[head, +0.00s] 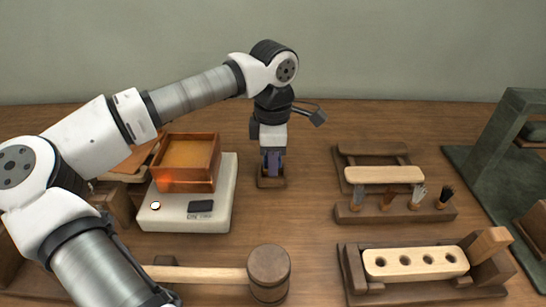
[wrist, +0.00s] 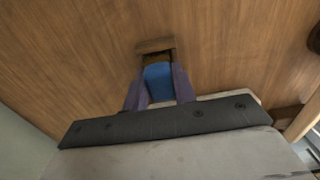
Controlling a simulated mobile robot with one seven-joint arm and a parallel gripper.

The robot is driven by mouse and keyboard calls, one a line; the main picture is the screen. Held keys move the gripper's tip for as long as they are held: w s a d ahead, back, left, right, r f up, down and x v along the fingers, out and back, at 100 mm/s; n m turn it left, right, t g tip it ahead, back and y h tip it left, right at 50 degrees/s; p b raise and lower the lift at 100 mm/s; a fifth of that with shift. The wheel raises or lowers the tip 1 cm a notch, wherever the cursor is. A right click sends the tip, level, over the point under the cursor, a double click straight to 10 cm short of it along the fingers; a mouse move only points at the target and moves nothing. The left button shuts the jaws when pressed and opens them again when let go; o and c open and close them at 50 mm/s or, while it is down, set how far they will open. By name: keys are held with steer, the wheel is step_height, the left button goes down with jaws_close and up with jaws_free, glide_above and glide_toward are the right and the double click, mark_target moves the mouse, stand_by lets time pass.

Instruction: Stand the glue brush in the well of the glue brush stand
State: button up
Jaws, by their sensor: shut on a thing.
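My gripper (head: 272,162) points straight down over the back middle of the table, its purple fingers shut on the blue glue brush (wrist: 158,82). In the wrist view my gripper (wrist: 159,88) has a finger on each side of the blue part. The glue brush stand (head: 270,183) is a small dark wooden block directly under the fingers. It also shows in the wrist view (wrist: 155,45), just beyond the blue part. The brush's lower end is hidden, so I cannot tell how deep it sits in the well.
Left of the stand is a white scale (head: 180,222) bearing an orange-brown wooden box (head: 187,165). A mallet (head: 268,270) lies in front. A rack of brushes (head: 398,213) and a drilled pale block (head: 416,262) are at right. The table around the stand is clear.

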steer(key=shift+f, duration=0.1)
steer(key=o, duration=1.3)
steer(key=shift+o, duration=0.2)
steer(key=shift+r+p, duration=2.35)
steer(key=shift+r, duration=1.2)
steer(key=shift+s+f, duration=0.1)
